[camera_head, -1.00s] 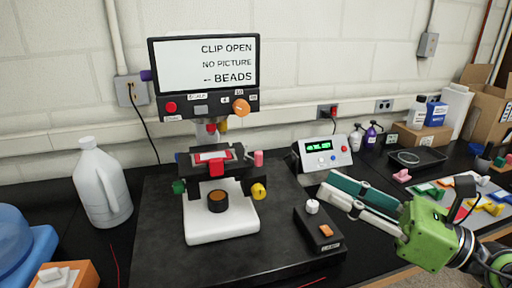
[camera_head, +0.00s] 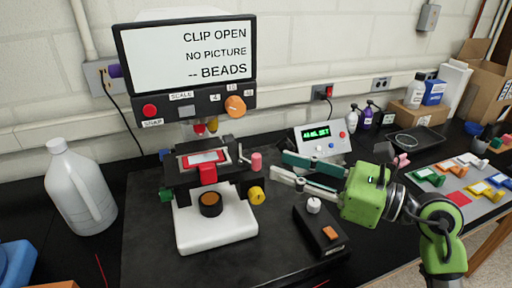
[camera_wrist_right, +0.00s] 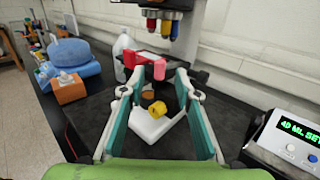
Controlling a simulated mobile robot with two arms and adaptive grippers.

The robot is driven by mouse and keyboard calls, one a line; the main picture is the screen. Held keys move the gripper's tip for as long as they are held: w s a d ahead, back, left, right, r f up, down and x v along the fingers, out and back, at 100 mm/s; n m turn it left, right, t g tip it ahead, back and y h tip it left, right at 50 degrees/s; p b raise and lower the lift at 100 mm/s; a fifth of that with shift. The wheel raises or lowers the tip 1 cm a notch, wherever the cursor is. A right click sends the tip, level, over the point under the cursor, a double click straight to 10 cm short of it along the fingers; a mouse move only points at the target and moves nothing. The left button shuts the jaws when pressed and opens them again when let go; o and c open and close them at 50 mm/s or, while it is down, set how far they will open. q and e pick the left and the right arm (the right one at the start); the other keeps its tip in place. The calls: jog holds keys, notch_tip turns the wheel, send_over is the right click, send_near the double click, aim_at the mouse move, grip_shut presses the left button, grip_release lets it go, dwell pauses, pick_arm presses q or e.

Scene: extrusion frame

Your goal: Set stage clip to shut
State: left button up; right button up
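The microscope stage (camera_head: 180,178) stands on a white base (camera_head: 215,230), with a red-framed slide (camera_head: 203,158) on top. A red block (camera_head: 208,174) sits at the stage's front edge and a pink upright peg (camera_head: 257,161) at its right end; I cannot tell which is the clip part. The screen (camera_head: 190,52) reads "CLIP OPEN". My right gripper (camera_head: 280,166) is open and empty, just right of the pink peg and apart from it. In the right wrist view the pink peg (camera_wrist_right: 159,69) shows between and beyond the spread fingers. My left gripper is out of view.
A yellow knob (camera_head: 257,195) sits below the pink peg. A black box with a white knob (camera_head: 314,205) stands under my right gripper. A display device (camera_head: 322,142) is behind it. A white jug (camera_head: 78,190) stands at left. The black mat's front is clear.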

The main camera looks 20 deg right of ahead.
aim_at(256, 155)
jog(key=p+x, duration=0.2)
jog(key=x, duration=0.5)
jog(key=shift+r, duration=0.1)
jog(key=shift+w+a+p, duration=0.2)
jog(key=shift+w+p, duration=0.1)
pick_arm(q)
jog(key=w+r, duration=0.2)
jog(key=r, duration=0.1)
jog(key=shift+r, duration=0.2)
pick_arm(e)
grip_shut()
